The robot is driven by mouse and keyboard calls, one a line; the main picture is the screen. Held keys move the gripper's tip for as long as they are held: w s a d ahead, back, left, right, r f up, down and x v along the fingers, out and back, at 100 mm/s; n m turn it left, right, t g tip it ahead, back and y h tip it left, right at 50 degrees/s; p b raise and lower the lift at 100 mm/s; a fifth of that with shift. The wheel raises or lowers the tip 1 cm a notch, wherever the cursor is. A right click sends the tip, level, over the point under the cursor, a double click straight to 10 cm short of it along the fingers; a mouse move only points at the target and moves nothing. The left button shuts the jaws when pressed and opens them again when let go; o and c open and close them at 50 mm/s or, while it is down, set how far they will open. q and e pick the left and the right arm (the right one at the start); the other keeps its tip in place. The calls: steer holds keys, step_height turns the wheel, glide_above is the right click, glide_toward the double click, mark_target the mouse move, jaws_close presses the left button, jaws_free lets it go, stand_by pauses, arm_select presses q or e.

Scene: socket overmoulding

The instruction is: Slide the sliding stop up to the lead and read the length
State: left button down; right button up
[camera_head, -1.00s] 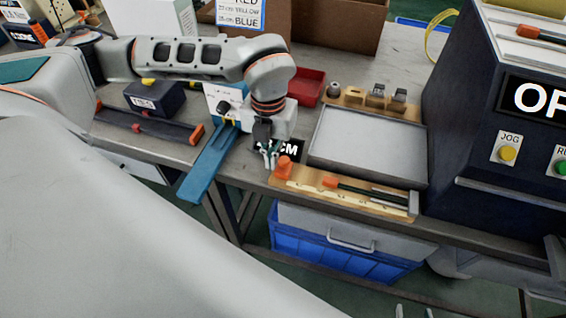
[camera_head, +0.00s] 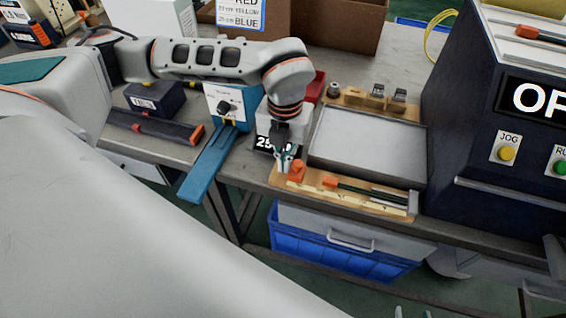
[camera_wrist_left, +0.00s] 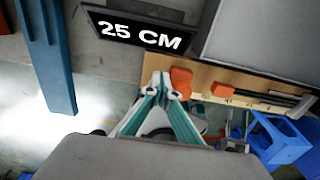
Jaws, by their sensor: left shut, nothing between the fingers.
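The sliding stop (camera_head: 297,172) is an orange block on the wooden length gauge (camera_head: 378,208) at the bench's front edge. The lead (camera_head: 365,191), dark with an orange end (camera_head: 330,182), lies along the gauge to its right, with a gap between. My left gripper (camera_head: 284,163) is shut and empty, its fingertips low beside the stop's left side. In the left wrist view the fingertips (camera_wrist_left: 161,78) are right by the stop (camera_wrist_left: 181,80); I cannot tell whether they touch. Two grey tips of my right gripper (camera_head: 413,312) show apart at the bottom edge.
A sign (camera_wrist_left: 142,32) reads "25 CM" behind my left gripper. A grey tray (camera_head: 368,145) lies behind the gauge, with a dark machine (camera_head: 470,130) to the right. A blue strip (camera_head: 208,165) juts over the bench edge at left.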

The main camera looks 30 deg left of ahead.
mark_target(303, 167)
arm_select(q)
steer(key=shift+w+d, duration=0.2)
steer(key=shift+d, duration=0.65)
steer(key=shift+w+d, duration=0.15)
steer(key=shift+d, duration=0.35)
steer(key=shift+w+d, duration=0.1)
steer(key=shift+d, duration=0.65)
steer(key=shift+w+d, duration=0.15)
steer(key=shift+d, duration=0.1)
arm_select(e)
steer(key=shift+w+r, duration=0.4)
steer(key=shift+w, duration=0.05)
arm_select(q)
steer(key=shift+a, duration=0.15)
arm_select(e)
steer(key=shift+s, duration=0.3)
